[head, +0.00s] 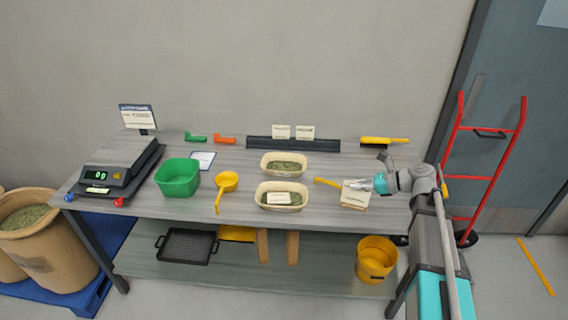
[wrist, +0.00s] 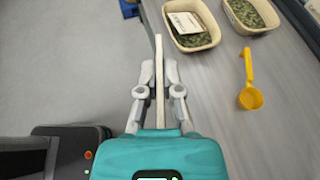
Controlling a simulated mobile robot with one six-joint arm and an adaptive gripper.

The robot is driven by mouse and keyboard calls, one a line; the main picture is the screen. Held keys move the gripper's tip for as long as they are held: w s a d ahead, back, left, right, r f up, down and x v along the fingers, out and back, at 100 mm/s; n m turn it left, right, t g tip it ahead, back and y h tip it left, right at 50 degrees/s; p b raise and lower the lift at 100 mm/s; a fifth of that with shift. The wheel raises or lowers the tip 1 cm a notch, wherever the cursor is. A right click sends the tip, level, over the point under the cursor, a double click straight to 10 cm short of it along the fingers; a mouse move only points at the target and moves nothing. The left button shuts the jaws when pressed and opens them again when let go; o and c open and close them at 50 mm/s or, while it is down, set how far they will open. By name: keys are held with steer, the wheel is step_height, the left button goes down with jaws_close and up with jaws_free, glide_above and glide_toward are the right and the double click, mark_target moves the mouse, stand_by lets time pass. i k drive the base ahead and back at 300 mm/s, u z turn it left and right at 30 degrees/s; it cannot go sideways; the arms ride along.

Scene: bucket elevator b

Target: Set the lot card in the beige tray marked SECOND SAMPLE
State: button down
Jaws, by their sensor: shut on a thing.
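My gripper (head: 359,186) is shut on a cream card with printed lines, the lot card (head: 354,198), above the right part of the bench. In the wrist view the held card (wrist: 159,80) shows edge-on between the fingers of my gripper (wrist: 159,72). Two beige trays with greenish pellets lie to its left. The front beige tray (head: 262,204) has a pale card (head: 280,198) in it; this tray also shows in the wrist view (wrist: 196,47). The back beige tray (head: 264,172) shows no card inside. I cannot read which tray is marked SECOND SAMPLE.
A yellow scoop (wrist: 250,96) lies near the held card. Another yellow scoop (head: 228,181), a green tub (head: 178,178) and a scale (head: 112,172) stand farther left. A dark rail (head: 265,143) with two small cards runs behind the trays.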

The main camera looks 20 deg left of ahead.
mark_target(284, 169)
steer(key=u, duration=0.6)
steer(key=i, duration=1)
steer(key=z, duration=0.05)
